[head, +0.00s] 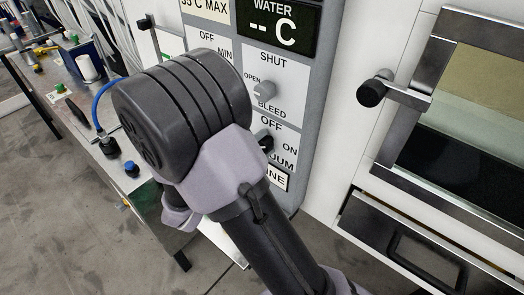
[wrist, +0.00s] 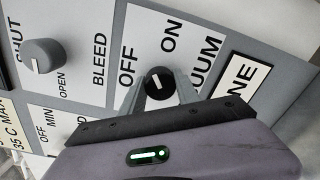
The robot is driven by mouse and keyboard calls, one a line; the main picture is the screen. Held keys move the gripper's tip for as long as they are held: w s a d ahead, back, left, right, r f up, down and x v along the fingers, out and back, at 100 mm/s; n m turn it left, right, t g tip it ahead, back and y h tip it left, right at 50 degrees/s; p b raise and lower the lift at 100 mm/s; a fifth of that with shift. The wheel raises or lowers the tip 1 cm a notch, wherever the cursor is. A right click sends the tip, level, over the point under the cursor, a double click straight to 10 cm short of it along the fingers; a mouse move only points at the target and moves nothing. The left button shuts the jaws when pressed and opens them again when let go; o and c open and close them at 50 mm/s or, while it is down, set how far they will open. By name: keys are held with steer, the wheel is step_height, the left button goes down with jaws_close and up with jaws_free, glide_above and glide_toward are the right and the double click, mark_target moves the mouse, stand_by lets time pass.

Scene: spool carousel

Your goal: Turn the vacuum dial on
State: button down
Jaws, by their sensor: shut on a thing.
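The vacuum dial (wrist: 159,80) is a small black round knob with a short white mark on its face. It sits on a white plate between the printed words OFF and ON, with part of the word VACUUM beside it. I cannot tell for sure which word the mark points to. My gripper (wrist: 160,92) has one finger on each side of the dial and is shut on it. In the head view the dial (head: 266,141) is partly visible behind my wrist, which hides my fingers.
A grey bleed knob (head: 264,91) is above the dial on the same panel, and also shows in the wrist view (wrist: 43,55). A water temperature display (head: 275,28) is higher up. A metal-framed window door (head: 452,95) with a black knob handle (head: 373,91) stands to the right.

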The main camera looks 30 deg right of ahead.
steer(key=m+b, duration=0.5)
steer(key=shift+f, duration=0.2)
steer(key=shift+r+m+b, duration=0.15)
steer(key=shift+m+b, duration=0.95)
steer(key=shift+b, duration=0.05)
steer(key=c, duration=0.9)
jaws_free()
steer(key=shift+r, duration=0.1)
steer(key=p+v, duration=0.5)
steer(key=v, duration=1.2)
steer(key=shift+s+a, duration=0.15)
steer(key=shift+s, duration=0.1)
